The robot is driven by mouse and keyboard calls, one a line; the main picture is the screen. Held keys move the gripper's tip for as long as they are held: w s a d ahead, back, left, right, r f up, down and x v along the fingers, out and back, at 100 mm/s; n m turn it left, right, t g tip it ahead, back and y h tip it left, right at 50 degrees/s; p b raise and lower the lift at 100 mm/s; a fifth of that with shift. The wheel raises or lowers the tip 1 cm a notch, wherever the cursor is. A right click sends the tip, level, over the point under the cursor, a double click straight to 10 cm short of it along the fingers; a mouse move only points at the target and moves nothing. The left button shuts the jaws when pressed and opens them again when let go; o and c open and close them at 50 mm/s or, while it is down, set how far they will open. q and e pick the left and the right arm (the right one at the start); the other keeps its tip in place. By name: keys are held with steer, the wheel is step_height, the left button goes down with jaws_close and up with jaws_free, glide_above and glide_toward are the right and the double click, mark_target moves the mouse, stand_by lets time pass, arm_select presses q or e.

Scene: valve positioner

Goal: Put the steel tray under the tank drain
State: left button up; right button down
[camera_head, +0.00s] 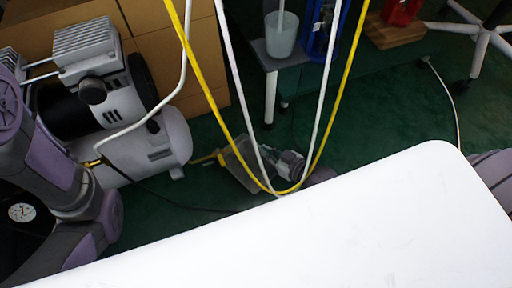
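The tank is the light grey cylinder (148,146) of the compressor at the left, standing low on the floor. Its drain cannot be made out for certain; a yellow fitting (207,158) shows just right of the tank. A flat grey piece that looks like the steel tray (238,168) is right of that fitting, low near the floor and set at an angle. My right gripper (277,161) is at the tray's right edge, partly behind hanging hoses; its fingers are too small to read. My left arm comes in from the left; its gripper is hidden.
A large white surface (330,228) fills the front. Yellow and white hoses (213,82) hang in loops before the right gripper. Cardboard boxes (200,50) stand behind the compressor. A small table (268,58) holds a white cup (281,38).

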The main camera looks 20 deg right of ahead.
mark_target(255, 144)
steer(key=shift+w+a, duration=0.35)
steer(key=shift+w, duration=0.35)
steer(key=b+x, duration=0.3)
steer(key=shift+w+a, duration=0.15)
steer(key=shift+w, duration=0.15)
steer(key=shift+b, duration=0.6)
steer(key=shift+f, duration=0.1)
steer(key=c, duration=1.3)
jaws_free()
